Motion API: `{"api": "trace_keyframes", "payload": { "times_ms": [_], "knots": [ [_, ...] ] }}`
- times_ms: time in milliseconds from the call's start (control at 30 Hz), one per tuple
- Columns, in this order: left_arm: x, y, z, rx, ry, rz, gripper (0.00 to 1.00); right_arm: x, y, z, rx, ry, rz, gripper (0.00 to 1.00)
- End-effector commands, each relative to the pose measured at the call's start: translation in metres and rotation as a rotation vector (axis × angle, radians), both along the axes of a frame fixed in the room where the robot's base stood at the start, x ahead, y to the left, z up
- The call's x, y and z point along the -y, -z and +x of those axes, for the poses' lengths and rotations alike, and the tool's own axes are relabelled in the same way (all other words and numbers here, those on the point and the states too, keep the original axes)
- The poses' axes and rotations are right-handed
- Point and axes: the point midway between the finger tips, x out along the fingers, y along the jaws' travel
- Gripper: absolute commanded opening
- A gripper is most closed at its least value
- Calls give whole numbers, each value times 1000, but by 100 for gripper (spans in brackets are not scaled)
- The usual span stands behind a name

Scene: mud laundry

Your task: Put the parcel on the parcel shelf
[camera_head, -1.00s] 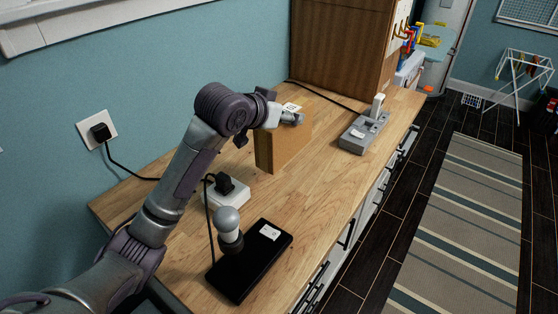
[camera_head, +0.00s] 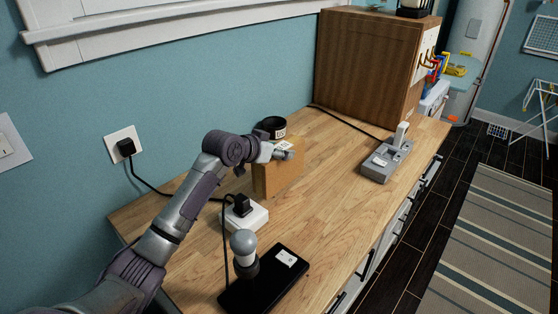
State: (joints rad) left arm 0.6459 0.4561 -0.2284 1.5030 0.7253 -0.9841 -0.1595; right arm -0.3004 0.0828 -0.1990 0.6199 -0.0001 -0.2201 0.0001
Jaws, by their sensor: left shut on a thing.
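The parcel (camera_head: 278,181) is a brown cardboard box with a white label on top. It stands on the wooden counter (camera_head: 330,180), or just above it; I cannot tell which. My left gripper (camera_head: 285,152) is at the parcel's top edge and shut on it. The fingers are small in view and partly merge with the box. My right gripper is not in view. No parcel shelf can be made out for certain; a tall wooden cabinet (camera_head: 365,65) stands at the counter's far end.
A black round object (camera_head: 273,124) sits behind the parcel. A white socket block (camera_head: 246,215) with a black plug, a bulb on a black base (camera_head: 244,250) and a black slab (camera_head: 275,283) are nearer. A grey device (camera_head: 385,162) stands right. Counter between parcel and device is clear.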

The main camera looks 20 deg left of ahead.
Motion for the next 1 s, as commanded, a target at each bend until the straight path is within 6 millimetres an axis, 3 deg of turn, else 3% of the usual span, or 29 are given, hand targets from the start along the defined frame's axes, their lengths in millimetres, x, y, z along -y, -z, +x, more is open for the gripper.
{"api": "trace_keyframes", "payload": {
  "times_ms": [300, 700, 733, 867, 1000],
  "knots": [
    [-1, 35, 0, 1, -1, -2, 0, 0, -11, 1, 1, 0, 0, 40],
    [-1, 42, 1, 3, 0, -1, 0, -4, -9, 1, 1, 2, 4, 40],
    [0, 43, 0, 0, 0, 0, 62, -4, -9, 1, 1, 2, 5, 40],
    [-1, 43, 0, -1, 0, 0, 82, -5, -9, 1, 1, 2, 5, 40],
    [-1, 43, 0, -1, 0, 0, 82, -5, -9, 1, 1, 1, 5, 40]
  ]
}}
